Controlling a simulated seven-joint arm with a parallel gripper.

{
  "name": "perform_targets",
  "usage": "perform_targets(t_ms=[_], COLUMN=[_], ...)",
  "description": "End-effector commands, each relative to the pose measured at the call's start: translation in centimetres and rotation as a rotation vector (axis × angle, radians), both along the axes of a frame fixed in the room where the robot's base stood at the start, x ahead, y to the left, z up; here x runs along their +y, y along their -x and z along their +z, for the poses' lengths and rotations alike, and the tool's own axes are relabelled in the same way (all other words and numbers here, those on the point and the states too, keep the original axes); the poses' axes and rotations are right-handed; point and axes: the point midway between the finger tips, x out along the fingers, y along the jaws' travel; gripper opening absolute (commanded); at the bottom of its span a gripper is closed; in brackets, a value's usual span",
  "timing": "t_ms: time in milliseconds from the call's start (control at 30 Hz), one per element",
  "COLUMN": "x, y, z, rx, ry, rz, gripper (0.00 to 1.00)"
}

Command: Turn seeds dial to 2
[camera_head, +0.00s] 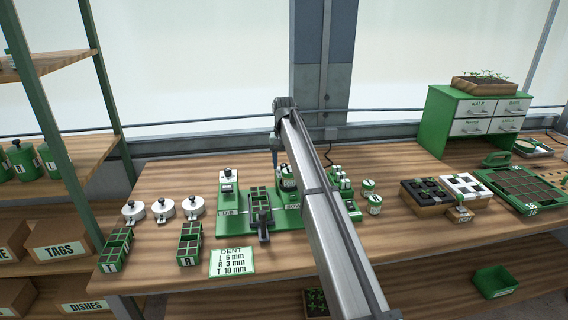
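The tray seeder is a green base (236,228) on the wooden bench, marked DIB on the left and SOW on the right. A white-and-green post (228,190) stands on its left part, and a dark-topped unit (288,180) stands on the right, partly behind my arm. A green cell tray (261,200) sits between them with a dark handle in front. I cannot make out a seeds dial or its numbers; my arm covers part of the right side. My gripper (275,160) points down above the back of the seeder, apart from the bench. Its fingers are too small to read.
Left are white lidded pots (163,208), small green trays (190,246) and a DENT card (232,262). Right are small jars (374,203), a black-and-white tray block (445,194), a large green tray (525,190) and a drawer cabinet (478,118). Front bench has free room.

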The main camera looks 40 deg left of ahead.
Motion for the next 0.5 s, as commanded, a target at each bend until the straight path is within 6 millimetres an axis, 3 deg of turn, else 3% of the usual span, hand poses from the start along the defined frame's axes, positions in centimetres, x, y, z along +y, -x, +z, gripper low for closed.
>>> perform_targets(t_ms=[167,500], x=[0.1,0.1], y=[-0.1,-0.1], z=[2.3,8.9], rx=[-0.002,-0.002], ry=[-0.001,-0.001], rz=[0.0,0.0], gripper=[0.54,0.54])
